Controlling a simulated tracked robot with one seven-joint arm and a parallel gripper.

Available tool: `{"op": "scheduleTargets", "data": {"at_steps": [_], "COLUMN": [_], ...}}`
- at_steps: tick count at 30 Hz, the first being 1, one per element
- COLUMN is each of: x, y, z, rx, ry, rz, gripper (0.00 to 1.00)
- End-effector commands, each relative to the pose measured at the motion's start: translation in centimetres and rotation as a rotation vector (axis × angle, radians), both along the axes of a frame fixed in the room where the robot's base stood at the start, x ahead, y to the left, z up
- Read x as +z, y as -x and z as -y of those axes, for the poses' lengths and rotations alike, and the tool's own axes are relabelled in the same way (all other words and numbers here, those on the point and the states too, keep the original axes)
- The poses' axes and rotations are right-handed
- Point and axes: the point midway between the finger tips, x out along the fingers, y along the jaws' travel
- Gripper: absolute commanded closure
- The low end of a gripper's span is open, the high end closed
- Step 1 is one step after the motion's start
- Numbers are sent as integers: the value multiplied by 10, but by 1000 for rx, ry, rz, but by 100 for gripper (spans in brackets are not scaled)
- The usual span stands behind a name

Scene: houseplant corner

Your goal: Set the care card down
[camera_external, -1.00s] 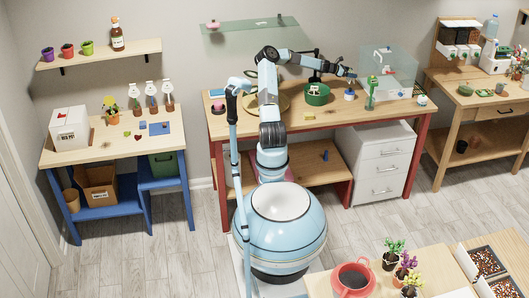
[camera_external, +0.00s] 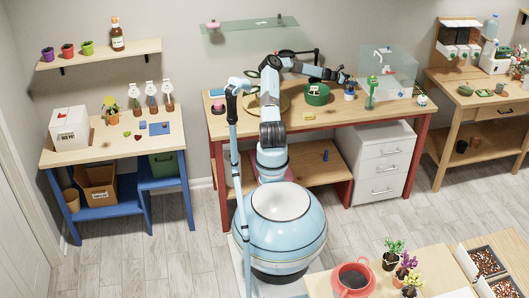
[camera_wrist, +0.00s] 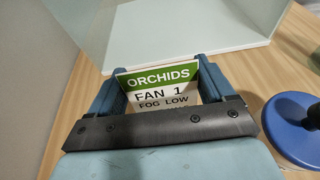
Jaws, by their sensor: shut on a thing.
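The care card (camera_wrist: 163,84) has a green header reading ORCHIDS, with FAN 1 and FOG LOW printed below on white. It stands between the two blue fingers of my gripper (camera_wrist: 160,88) in the wrist view, and the gripper is shut on it. Its lower part is hidden behind the dark gripper bar. In the external view my gripper (camera_external: 345,77) is over the right part of the red-legged bench, just left of the clear glass case. The card is too small to make out there. I cannot tell whether it touches the bench top.
The clear glass case (camera_external: 389,68) stands at the bench's back right; its pale base (camera_wrist: 190,35) lies ahead in the wrist view. A blue round object (camera_wrist: 291,128) is close on the right.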

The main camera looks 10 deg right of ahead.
Motion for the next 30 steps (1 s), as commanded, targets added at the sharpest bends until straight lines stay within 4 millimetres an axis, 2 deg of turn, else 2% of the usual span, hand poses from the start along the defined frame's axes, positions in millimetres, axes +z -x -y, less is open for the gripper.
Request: {"op": "scheduleTargets", "data": {"at_steps": [1, 6, 13, 17, 20, 30], "x": [0, 0, 0, 3, 7, 26], "y": [0, 0, 0, -1, -2, -4], "z": [0, 0, -1, -8, -20, -81], "rx": [0, 0, 0, 1, 2, 2], "ry": [0, 0, 0, 0, -1, -1], "rz": [0, 0, 0, 0, 1, 1], "gripper": [16, 0, 0, 0, 0, 0]}}
